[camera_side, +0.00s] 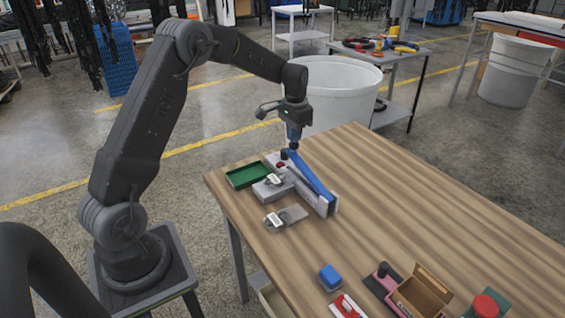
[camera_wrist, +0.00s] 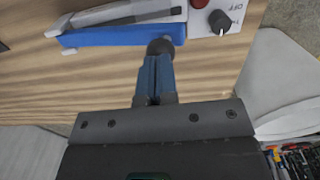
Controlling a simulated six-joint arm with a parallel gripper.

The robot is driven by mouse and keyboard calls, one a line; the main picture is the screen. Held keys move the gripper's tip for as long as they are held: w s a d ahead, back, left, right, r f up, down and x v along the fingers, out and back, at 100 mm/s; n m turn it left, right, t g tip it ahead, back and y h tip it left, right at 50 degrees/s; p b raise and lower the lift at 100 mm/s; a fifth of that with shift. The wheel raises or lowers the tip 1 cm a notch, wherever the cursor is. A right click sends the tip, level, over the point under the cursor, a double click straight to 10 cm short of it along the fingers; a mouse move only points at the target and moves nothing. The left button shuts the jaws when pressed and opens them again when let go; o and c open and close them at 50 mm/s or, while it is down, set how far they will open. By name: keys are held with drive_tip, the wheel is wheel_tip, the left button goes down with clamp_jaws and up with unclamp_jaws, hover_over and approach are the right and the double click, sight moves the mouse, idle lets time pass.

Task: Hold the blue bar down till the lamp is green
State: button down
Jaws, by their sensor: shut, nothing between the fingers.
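The blue bar (camera_side: 312,177) runs along a light grey base on the wooden table, with a black knob (camera_side: 284,154) at its far end. In the wrist view the bar (camera_wrist: 115,35) lies across the top, and its black knob (camera_wrist: 160,46) shows just beyond my fingertips. My gripper (camera_side: 293,146) points down at the knob end, shut and empty. I cannot tell whether the fingers touch the knob or bar. A small red dome, apparently the lamp (camera_wrist: 199,3), is on the white panel near the knob; it looks red, not green. It also shows in the side view (camera_side: 281,164).
A dark dial (camera_wrist: 219,22) marked OFF sits beside the red dome. A green tray (camera_side: 247,174) and grey clamp-like pieces (camera_side: 285,217) lie left of the bar. A blue block (camera_side: 330,276) and an open box (camera_side: 420,292) are at the near edge. The table's right side is clear.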

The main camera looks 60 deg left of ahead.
sight(291, 145)
drive_tip(key=shift+a+f, duration=0.3)
drive_tip(key=shift+f, duration=0.5)
drive_tip(key=shift+a+f, duration=0.25)
drive_tip(key=shift+f, duration=0.6)
drive_tip(key=shift+a+f, duration=0.3)
drive_tip(key=shift+f, duration=0.5)
drive_tip(key=shift+r, duration=0.1)
idle(1.7)
drive_tip(key=shift+d+r, duration=0.3)
drive_tip(key=shift+r, duration=0.65)
drive_tip(key=shift+d+r, duration=0.3)
drive_tip(key=shift+r, duration=0.6)
drive_tip(key=shift+d+r, duration=0.5)
drive_tip(key=shift+r, duration=0.4)
drive_tip(key=shift+d+r, duration=0.5)
drive_tip(key=shift+r, duration=0.4)
drive_tip(key=d+r, duration=0.8)
drive_tip(key=r, duration=0.5)
drive_tip(key=shift+d+r, duration=0.25)
drive_tip(key=shift+r, duration=0.05)
